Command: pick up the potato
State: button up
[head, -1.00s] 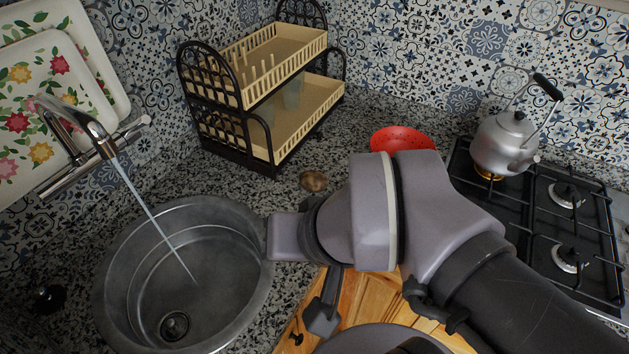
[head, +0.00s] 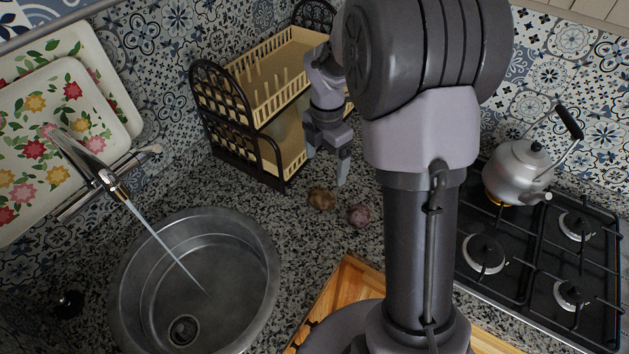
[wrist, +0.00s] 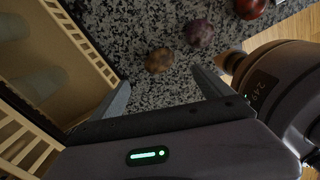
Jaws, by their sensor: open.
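The potato (head: 321,198) is a small brown lump on the speckled counter, between the sink and the dish rack. It also shows in the wrist view (wrist: 159,60), beyond the gap between my fingertips. My gripper (head: 328,165) is open and empty, pointing down above the counter beside the dish rack. Its two fingers are spread in the wrist view (wrist: 161,78), and the potato is apart from both.
A purplish round vegetable (head: 358,215) lies close to the potato's right. A red round object (wrist: 250,8) lies farther off. The dish rack (head: 240,100) stands close behind my gripper. The sink (head: 265,255) has running water. A kettle (head: 518,172) stands on the stove.

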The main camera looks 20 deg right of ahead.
aim_at(321, 194)
notch_tip(321, 194, down, 9)
jog(key=b, duration=0.2)
jog(key=shift+a+r+b, duration=0.1)
jog(key=shift+b, duration=0.2)
jog(key=f+b, duration=0.1)
jog(key=f, duration=0.2)
jog(key=f+b, duration=0.1)
jog(key=f, duration=0.1)
jog(key=shift+w+a+f+b, duration=0.1)
jog(key=shift+a+f+b, duration=0.15)
jog(key=shift+f+b, duration=0.1)
jog(key=shift+r, duration=0.2)
jog(key=shift+c, duration=0.2)
jog(key=c, duration=1.5)
